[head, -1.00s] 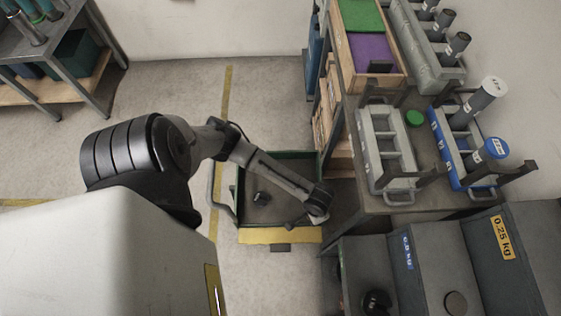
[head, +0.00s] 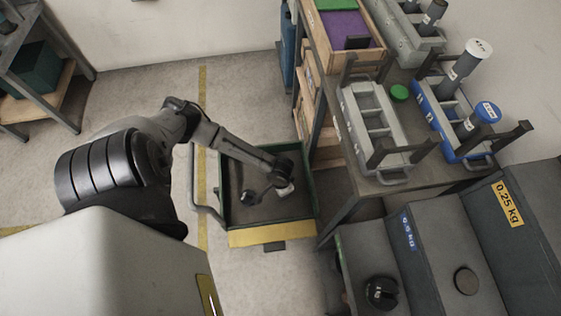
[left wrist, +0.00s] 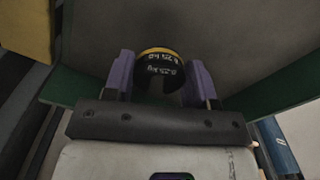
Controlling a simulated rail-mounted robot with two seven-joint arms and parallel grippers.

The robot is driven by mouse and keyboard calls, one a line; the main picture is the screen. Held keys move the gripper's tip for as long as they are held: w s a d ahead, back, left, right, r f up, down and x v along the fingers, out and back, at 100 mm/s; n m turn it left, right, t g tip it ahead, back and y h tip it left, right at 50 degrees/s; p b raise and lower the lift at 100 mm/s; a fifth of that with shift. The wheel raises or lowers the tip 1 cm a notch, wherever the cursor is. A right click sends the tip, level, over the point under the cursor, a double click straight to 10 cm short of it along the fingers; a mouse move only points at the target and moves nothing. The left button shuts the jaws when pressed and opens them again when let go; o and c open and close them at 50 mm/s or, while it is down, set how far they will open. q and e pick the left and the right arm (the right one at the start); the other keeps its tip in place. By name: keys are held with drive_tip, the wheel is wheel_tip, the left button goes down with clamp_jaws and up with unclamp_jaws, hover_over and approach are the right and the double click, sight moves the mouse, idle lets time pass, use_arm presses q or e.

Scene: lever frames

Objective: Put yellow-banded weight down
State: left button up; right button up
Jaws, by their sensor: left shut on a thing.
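In the left wrist view, the yellow-banded weight (left wrist: 160,58) is a black round piece with a yellow band and white 0.25 kg lettering. My left gripper (left wrist: 159,72) has its purple fingers shut on the weight's sides. In the head view, my left gripper (head: 283,188) is over the green-walled cart (head: 272,238) with a yellow front edge; the arm hides most of the held weight there. Another dark weight (head: 248,197) is on the cart's grey floor. My right gripper is in neither view.
Grey bins labelled 0.5 kg (head: 408,232) and 0.25 kg (head: 508,204) stand at lower right. A black weight (head: 381,292) and a disc (head: 466,281) lie in them. A bench with a grey rack (head: 378,130) and blue rack (head: 440,125) borders the cart's right.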

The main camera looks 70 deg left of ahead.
use_arm(q)
wheel_tip(320, 180, down, 4)
drive_tip(key=shift+d+r+b, duration=0.1)
drive_tip(key=shift+r+b, duration=0.05)
drive_tip(key=shift+b, duration=0.95)
drive_tip(key=o, duration=1)
drive_tip(key=shift+o, duration=0.2)
